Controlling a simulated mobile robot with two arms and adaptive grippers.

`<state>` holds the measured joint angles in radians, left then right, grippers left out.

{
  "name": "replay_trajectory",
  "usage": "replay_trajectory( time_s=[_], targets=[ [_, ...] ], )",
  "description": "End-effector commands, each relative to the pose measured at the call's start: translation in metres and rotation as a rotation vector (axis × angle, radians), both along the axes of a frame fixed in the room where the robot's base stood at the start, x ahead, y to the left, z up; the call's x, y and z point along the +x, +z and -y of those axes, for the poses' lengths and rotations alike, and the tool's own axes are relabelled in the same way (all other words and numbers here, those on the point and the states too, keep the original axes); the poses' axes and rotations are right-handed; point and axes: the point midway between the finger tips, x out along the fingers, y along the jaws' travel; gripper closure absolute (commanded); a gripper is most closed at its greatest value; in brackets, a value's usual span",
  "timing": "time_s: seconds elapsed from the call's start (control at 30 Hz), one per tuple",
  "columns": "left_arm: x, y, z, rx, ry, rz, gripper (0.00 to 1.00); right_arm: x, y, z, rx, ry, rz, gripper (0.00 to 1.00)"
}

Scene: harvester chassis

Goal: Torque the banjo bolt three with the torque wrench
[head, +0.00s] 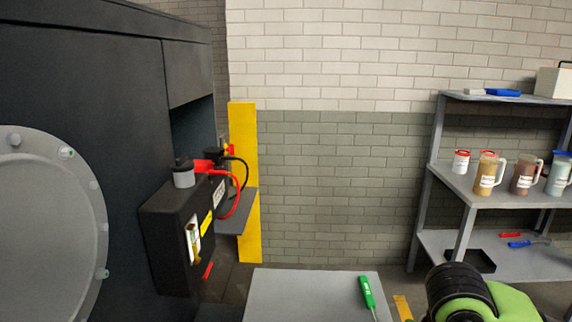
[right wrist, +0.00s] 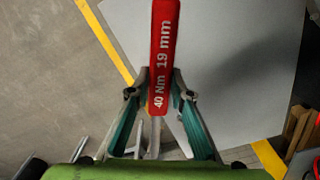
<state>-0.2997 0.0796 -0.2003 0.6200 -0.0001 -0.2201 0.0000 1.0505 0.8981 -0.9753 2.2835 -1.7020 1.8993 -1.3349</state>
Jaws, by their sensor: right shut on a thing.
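The torque wrench (right wrist: 164,55) has a red handle marked "40 Nm 19 mm" and shows upright in the right wrist view. My right gripper (right wrist: 160,98) is shut on it, with the fingers on both sides of the handle. The wrench's head is out of view. In the head view only part of my right arm shows at the bottom right. My left gripper is in neither view. A dark machine body (head: 130,120) stands at the left with a round grey cover (head: 45,230), which has several bolts on its rim. I cannot tell which fitting is banjo bolt three.
A grey tabletop (head: 300,295) at bottom centre carries a green-handled tool (head: 367,292). A black box (head: 170,235) with red and black cables sits by the machine, before a yellow post (head: 245,140). A shelf rack (head: 465,180) with jugs stands at the right.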

Motion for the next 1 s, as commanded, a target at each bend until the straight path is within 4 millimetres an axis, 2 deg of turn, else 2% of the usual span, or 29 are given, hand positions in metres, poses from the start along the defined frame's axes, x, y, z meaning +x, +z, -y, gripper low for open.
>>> replay_trajectory(
  time_s=[0.2, 0.43, 0.6, 0.93, 1.0],
  targets=[
    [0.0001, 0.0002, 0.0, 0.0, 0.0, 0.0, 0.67, 0.0051, 0.0014, -0.0037, -0.002, 0.27, 0.004, 1.0],
    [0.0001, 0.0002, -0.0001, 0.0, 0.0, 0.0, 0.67, 0.008, 0.0018, -0.0064, -0.004, 0.471, 0.005, 1.0],
    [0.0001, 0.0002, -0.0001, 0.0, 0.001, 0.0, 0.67, 0.0088, 0.0018, -0.0072, -0.005, 0.533, 0.005, 1.0],
    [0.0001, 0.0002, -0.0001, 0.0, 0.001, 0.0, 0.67, 0.0091, 0.0019, -0.007, -0.005, 0.54, 0.006, 1.0],
    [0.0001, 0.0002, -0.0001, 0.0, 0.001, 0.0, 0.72, 0.009, 0.0018, -0.0069, -0.005, 0.539, 0.006, 1.0]
  ],
)
